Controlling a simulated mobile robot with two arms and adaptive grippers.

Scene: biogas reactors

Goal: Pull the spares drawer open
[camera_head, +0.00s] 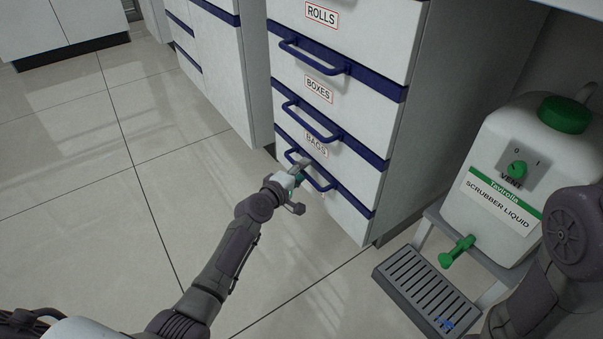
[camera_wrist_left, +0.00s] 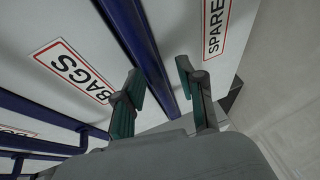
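A white drawer cabinet (camera_head: 345,115) has blue bands, blue bar handles and labels reading ROLLS, BOXES and BAGS. The lowest handle (camera_head: 322,183) is below the BAGS label, and the drawer front (camera_head: 346,217) under it is flush with the cabinet. In the left wrist view a partly cut-off SPARES label (camera_wrist_left: 214,27) lies right of a blue bar (camera_wrist_left: 148,62). My left gripper (camera_head: 300,172) is at the lowest handle. Its fingers (camera_wrist_left: 160,100) are apart, with the blue bar running between them; contact is unclear. My right gripper is out of view.
A white scrubber liquid container (camera_head: 490,200) with a green cap and tap stands right of the cabinet. A slotted grey drip tray (camera_head: 425,290) sits below the tap, near the cabinet's corner. The tiled floor (camera_head: 90,200) left of the cabinet is clear.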

